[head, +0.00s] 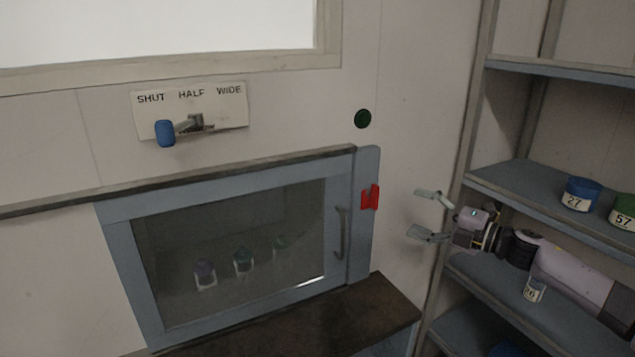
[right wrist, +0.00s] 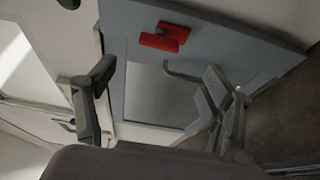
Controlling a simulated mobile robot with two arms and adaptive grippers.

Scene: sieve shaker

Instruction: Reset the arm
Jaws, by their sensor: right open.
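My right gripper (head: 432,214) is open and empty in front of the wall, to the right of the cabinet door (head: 115,240). In the right wrist view its two spread fingers (right wrist: 155,105) show with the door and the red latch (right wrist: 165,37) beyond them. The red latch (head: 370,197) sits on the blue-grey strip at the door's right edge. The door looks closed, with a curved handle (head: 341,233) at its right side. My left gripper is not in view.
A lever with a blue knob (head: 165,133) points toward SHUT on a label plate (head: 222,100). A green button (head: 362,119) is on the wall. Shelves (head: 520,185) with labelled jars (head: 581,194) stand close around my right arm. Several small bottles show behind the glass.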

